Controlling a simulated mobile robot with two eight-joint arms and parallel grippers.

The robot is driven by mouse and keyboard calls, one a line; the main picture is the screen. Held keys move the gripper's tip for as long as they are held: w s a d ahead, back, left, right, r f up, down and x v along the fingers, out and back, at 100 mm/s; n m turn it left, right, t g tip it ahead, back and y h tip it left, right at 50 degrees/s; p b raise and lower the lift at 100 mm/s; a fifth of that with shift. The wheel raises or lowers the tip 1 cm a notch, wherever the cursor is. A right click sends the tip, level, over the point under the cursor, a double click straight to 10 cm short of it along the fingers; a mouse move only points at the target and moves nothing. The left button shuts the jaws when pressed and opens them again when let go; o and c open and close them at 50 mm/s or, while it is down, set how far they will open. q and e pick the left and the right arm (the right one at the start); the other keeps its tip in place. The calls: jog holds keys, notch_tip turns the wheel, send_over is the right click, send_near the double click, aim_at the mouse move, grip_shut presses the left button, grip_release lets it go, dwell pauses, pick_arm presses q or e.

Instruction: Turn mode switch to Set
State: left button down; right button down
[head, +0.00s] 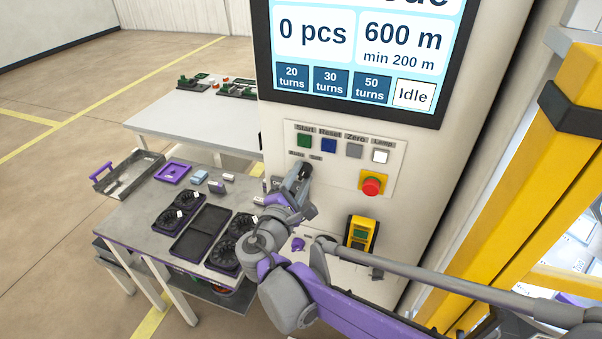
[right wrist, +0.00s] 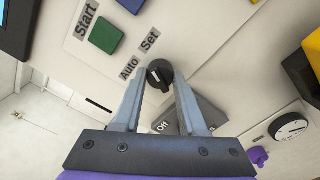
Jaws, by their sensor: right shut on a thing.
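The mode switch is a black round knob (right wrist: 159,75) with a light pointer line, on the panel below the Auto and Set labels. In the right wrist view the knob sits between the tips of my right gripper (right wrist: 158,80), which is shut on it. The pointer line lies between the two labels' directions; I cannot tell which position it is set to. In the head view the knob (head: 306,170) is partly hidden by my right gripper (head: 302,173), below the green Start button (head: 304,141). My left gripper is not in view.
Blue Reset (head: 328,145), grey Zero and white Lamp buttons line the panel. A red emergency button (head: 371,186) stands to the right. The screen (head: 358,50) reads Idle. A table (head: 136,222) with black trays stands at left.

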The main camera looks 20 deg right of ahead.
jog(key=shift+m+p, duration=0.35)
jog(key=shift+m, duration=0.85)
jog(key=shift+c, duration=2.3)
grip_release()
jog(key=shift+s, duration=0.1)
jog(key=b+v, duration=0.1)
jog(key=v, duration=0.9)
jog(key=shift+s+a, duration=0.25)
jog(key=shift+a, duration=0.05)
jog(key=shift+d, duration=0.1)
